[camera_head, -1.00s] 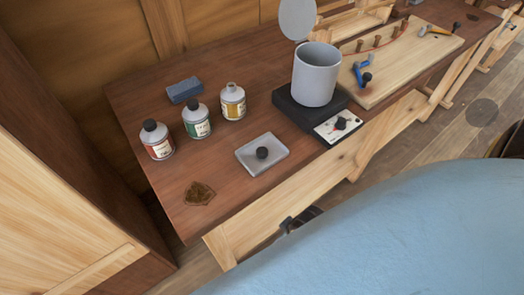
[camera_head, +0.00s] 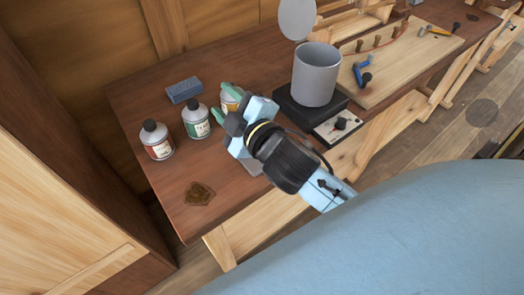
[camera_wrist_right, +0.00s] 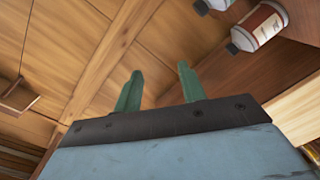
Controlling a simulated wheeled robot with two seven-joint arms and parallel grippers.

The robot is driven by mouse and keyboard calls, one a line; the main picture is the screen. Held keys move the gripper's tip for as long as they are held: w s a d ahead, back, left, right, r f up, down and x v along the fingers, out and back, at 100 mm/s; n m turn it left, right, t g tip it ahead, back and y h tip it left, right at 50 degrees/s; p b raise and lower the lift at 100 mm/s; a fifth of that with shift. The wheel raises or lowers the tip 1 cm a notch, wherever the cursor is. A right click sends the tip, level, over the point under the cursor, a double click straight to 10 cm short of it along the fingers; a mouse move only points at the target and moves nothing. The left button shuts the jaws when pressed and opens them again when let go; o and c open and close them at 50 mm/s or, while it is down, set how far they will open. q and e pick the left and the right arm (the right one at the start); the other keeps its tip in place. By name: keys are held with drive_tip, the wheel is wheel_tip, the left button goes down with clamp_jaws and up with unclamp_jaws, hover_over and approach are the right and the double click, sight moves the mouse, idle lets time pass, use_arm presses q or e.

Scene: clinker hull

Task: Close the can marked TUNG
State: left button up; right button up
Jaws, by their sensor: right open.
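Three small cans stand in a row on the brown bench: one with a red label (camera_head: 158,141) and black cap, one with a green label (camera_head: 196,122) and black cap, and one with a yellow label (camera_head: 228,105), mostly behind my right gripper. The lettering is too small to read, so I cannot tell which is TUNG. My right gripper (camera_head: 225,103) is open, its green fingers over or in front of the yellow-label can; contact is unclear. In the wrist view its fingers (camera_wrist_right: 160,76) are apart and empty, with the red-label can (camera_wrist_right: 262,24) at top right. My left gripper is out of view.
A grey tray (camera_head: 252,168) is almost covered by my right arm. A grey pot (camera_head: 316,75) stands on a black hotplate (camera_head: 340,126) to the right. A blue block (camera_head: 183,90) lies behind the cans. A brown patch (camera_head: 198,194) marks the bench's front left.

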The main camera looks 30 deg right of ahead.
drive_tip(key=a+r+n+y, duration=1.15)
drive_tip(key=n+y, duration=0.25)
drive_tip(key=n, duration=0.4)
drive_tip(key=s+a+f+n+g+y, duration=0.2)
drive_tip(key=s+a+n+g+y, duration=0.35)
drive_tip(key=n+g, duration=1.15)
drive_tip(key=d+f+n+g+h, duration=0.1)
drive_tip(key=d+f+n+h, duration=0.4)
drive_tip(key=f+n+h, duration=0.55)
drive_tip(key=w+d+f+n+h, duration=0.1)
drive_tip(key=w+d+h, duration=0.1)
drive_tip(key=d+h, duration=0.3)
drive_tip(key=w+d+f+n+h, duration=0.1)
drive_tip(key=d+h, duration=0.4)
drive_tip(key=d, duration=0.9)
drive_tip(key=shift+w+d+f+t+h, duration=0.3)
drive_tip(key=shift+w+f, duration=0.2)
drive_tip(key=shift+w, duration=0.2)
